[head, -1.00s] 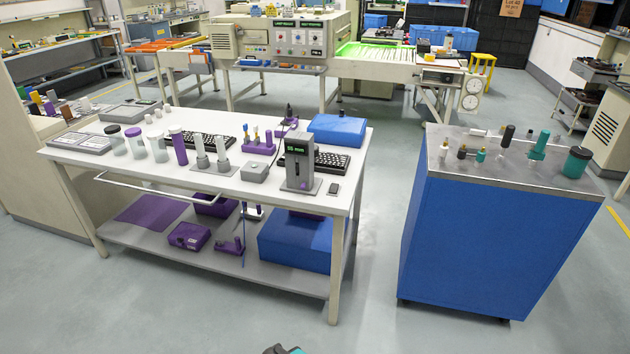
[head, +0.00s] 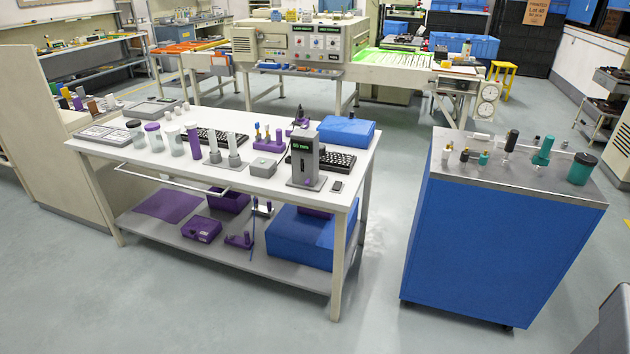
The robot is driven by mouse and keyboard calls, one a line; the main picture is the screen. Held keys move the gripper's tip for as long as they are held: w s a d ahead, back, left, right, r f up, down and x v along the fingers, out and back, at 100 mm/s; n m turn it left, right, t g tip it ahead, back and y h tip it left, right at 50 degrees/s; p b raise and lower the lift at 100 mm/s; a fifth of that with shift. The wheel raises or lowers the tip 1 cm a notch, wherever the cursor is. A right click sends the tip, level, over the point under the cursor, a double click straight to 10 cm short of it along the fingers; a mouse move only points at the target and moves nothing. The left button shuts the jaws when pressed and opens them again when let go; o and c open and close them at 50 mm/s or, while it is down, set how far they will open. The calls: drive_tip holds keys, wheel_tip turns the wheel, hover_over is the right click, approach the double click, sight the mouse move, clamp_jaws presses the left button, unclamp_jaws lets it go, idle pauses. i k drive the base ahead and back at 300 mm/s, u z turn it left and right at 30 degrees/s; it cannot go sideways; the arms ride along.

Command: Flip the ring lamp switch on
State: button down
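I cannot make out a ring lamp or its switch for certain. On the white workbench (head: 240,184) stands a dark grey upright device (head: 305,160) with a green "55 mm" display. Whether any of these belongs to the lamp is too small to tell. My gripper is not in view.
A blue cabinet (head: 490,245) with bottles on its metal top stands right of the bench, with a floor gap between. Keyboards, jars and a blue box (head: 340,129) crowd the bench top. A large beige machine (head: 300,45) with a conveyor stands behind.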

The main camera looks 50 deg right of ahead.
sight(337, 187)
drive_tip(key=u, duration=0.7)
drive_tip(key=k, duration=0.4)
drive_tip(key=u, duration=0.95)
drive_tip(key=k, duration=0.35)
drive_tip(key=z, duration=2.15)
